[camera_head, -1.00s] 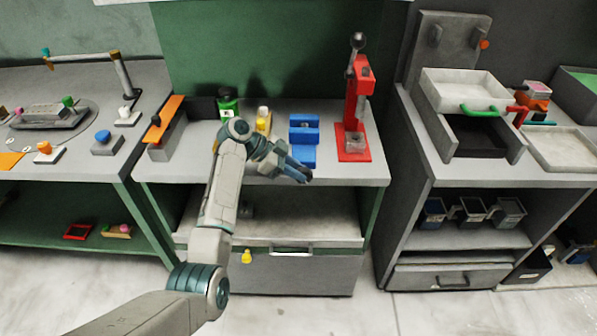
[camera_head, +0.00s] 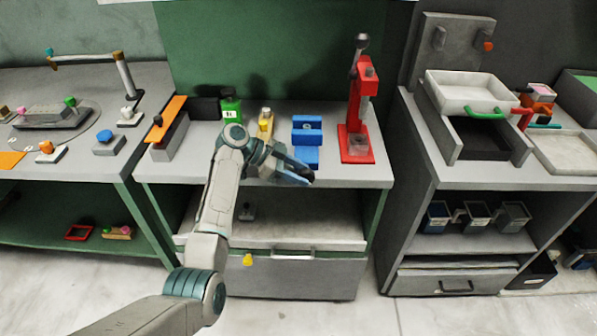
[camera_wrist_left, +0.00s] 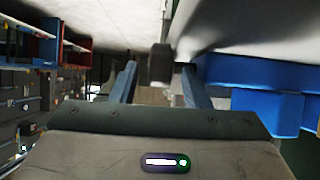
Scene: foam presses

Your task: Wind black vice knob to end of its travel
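The blue vice (camera_head: 307,133) stands on the middle bench near its front edge. In the left wrist view its blue body (camera_wrist_left: 262,92) fills the right side. The black knob (camera_wrist_left: 161,64) shows in the left wrist view as a dark round-ended piece. My left gripper (camera_head: 308,178) is in front of the vice, over the bench's front edge. In the left wrist view its two fingers (camera_wrist_left: 160,75) are spread, with the knob seen between their tips and a gap on each side. In the head view I cannot make the knob out behind the gripper. My right gripper is not in view.
A red press (camera_head: 357,110) stands just right of the vice. A yellow bottle (camera_head: 265,124) and a green bottle (camera_head: 231,108) stand to the left, behind my arm. A drawer handle (camera_head: 292,254) is on the bench front below.

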